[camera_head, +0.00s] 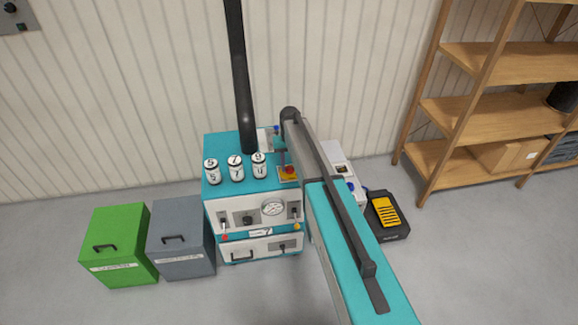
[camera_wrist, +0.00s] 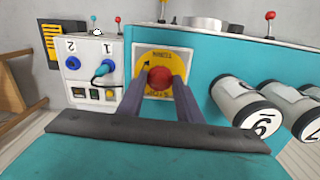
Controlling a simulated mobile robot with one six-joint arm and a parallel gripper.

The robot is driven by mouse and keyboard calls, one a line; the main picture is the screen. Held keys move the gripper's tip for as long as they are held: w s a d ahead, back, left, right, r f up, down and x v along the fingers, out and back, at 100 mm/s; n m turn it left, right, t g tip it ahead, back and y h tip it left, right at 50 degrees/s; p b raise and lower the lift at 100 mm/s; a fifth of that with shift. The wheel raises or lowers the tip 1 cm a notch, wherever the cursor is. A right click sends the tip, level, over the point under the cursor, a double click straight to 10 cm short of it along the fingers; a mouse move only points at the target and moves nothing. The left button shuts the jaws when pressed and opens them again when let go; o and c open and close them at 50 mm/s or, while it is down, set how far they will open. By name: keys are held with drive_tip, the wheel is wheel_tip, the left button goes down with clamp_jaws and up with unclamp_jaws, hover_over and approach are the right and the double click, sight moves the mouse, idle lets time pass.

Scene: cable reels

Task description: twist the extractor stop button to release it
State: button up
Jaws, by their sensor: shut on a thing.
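In the head view the red button (camera_head: 289,169) shows at the cabinet top's right edge, just below my arm's end. My gripper (camera_wrist: 159,86) has its two grey fingers on either side of the red button, shut on it. The lower part of the yellow plate is partly hidden by the fingers.
Several white numbered cylinders (camera_head: 236,168) stand on the cabinet top (camera_head: 223,185), left of the button. A black pipe (camera_head: 241,80) rises behind them. A white panel (camera_wrist: 92,75) with blue sockets sits beside the button. Green (camera_head: 117,243) and grey (camera_head: 180,238) bins stand left.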

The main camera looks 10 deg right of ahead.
drive_tip(key=o, duration=1.1)
drive_tip(key=shift+f, duration=0.1)
drive_tip(key=shift+r+b, duration=1.5)
drive_tip(key=shift+r, duration=5.45)
